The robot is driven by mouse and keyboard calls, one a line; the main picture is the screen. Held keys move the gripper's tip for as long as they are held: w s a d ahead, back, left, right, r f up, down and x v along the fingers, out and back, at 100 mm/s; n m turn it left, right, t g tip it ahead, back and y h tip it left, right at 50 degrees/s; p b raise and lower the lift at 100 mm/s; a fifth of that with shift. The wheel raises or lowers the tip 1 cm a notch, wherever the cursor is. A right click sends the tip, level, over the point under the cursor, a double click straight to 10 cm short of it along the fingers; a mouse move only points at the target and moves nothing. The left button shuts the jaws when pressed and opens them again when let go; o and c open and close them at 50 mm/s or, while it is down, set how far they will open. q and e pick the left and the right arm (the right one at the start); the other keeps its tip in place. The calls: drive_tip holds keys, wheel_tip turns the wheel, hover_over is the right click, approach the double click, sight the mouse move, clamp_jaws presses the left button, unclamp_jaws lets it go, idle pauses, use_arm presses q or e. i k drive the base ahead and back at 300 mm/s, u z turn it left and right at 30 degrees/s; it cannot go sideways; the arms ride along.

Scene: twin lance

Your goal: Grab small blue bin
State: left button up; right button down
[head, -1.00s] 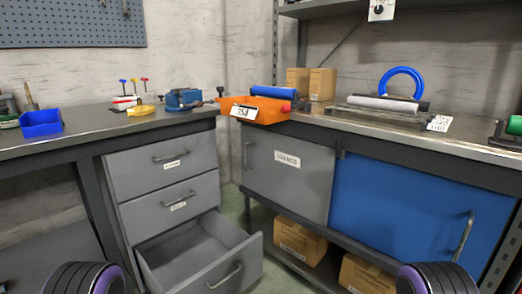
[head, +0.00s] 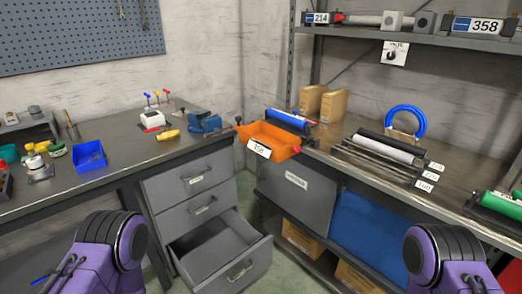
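The small blue bin (head: 89,156) sits on the left workbench in the head view, close to the bench's front edge. It is open at the top, and I see nothing inside it. My purple and black arms show at the bottom left and bottom right of the picture. Neither gripper is in the frame. The arm parts that show are apart from the bin, and the left one is below and to the right of it.
An orange bin (head: 270,140) sits at the bench corner. A blue vise (head: 206,123) and a white block with coloured pegs (head: 153,119) stand right of the blue bin. Small parts lie left of it. The bottom drawer (head: 226,262) is pulled open below the bench.

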sight(80, 156)
drive_tip(key=u, duration=1.35)
drive_tip(key=k, duration=0.5)
drive_tip(key=u, duration=0.5)
drive_tip(key=i, duration=0.85)
drive_tip(key=z, duration=0.95)
drive_tip(key=i, duration=0.65)
drive_tip(key=z, duration=0.5)
